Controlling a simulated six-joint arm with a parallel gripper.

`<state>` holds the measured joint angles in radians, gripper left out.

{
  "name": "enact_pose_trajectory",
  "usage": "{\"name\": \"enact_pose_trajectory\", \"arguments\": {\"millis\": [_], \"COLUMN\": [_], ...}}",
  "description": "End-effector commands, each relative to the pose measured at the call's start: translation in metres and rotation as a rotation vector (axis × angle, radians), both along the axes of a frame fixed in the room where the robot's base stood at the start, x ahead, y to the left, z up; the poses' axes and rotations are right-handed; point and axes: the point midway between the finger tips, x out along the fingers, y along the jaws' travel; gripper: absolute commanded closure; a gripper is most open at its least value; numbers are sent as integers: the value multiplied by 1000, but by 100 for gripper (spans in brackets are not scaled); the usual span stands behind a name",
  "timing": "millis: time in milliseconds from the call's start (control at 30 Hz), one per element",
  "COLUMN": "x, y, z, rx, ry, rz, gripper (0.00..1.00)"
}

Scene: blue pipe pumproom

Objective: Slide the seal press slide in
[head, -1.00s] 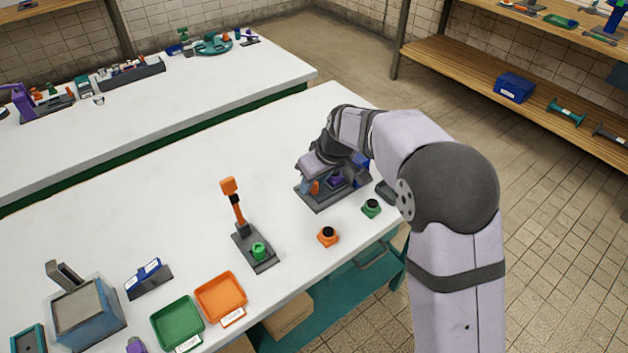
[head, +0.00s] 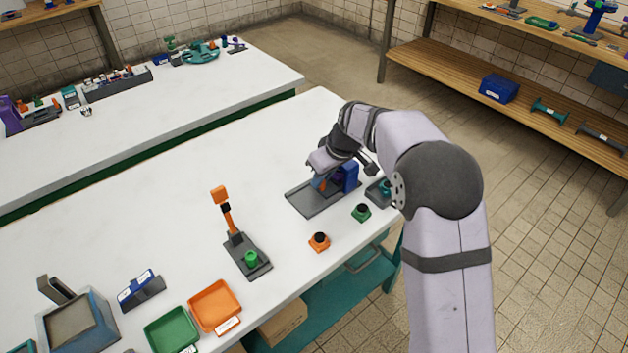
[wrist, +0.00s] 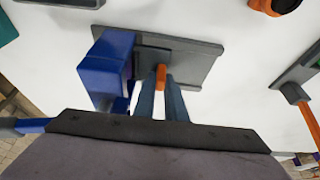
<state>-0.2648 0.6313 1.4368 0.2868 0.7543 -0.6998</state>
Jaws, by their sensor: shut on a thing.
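The seal press has a flat grey base (head: 309,204) with a blue block (head: 350,175) at its right end. In the wrist view the blue block (wrist: 106,62) stands at the left of the base (wrist: 195,62). A dark slide plate (wrist: 152,55) lies on the base, close against or partly under the block; its far end is hidden. An orange handle (wrist: 160,77) rises from the slide. My gripper (wrist: 160,88) is shut on this handle, one finger on each side. A little purple shows by the block, mostly hidden.
A green part (head: 361,212) and an orange part (head: 319,242) with dark tops stand in front of the press. A grey fixture with an orange lever (head: 221,205) stands left. A dark teal-topped item (head: 380,190) sits just right of the block. Table behind the press is clear.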

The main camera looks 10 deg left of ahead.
Motion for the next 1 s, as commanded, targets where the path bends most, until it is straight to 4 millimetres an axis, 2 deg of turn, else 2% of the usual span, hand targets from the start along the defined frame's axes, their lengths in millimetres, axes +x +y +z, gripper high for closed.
{"name": "enact_pose_trajectory", "arguments": {"millis": [167,200,233,267,1000], "x": [3,3,3,3,-1], "y": [-3,-3,-3,-3,2], "z": [2,2,2,2,2], "rx": [-3,-3,-3,-3,-2], "ry": [-10,-12,-12,-10,-11], "rz": [-3,-3,-3,-3,-5], "gripper": [100,80,73,70,70]}}
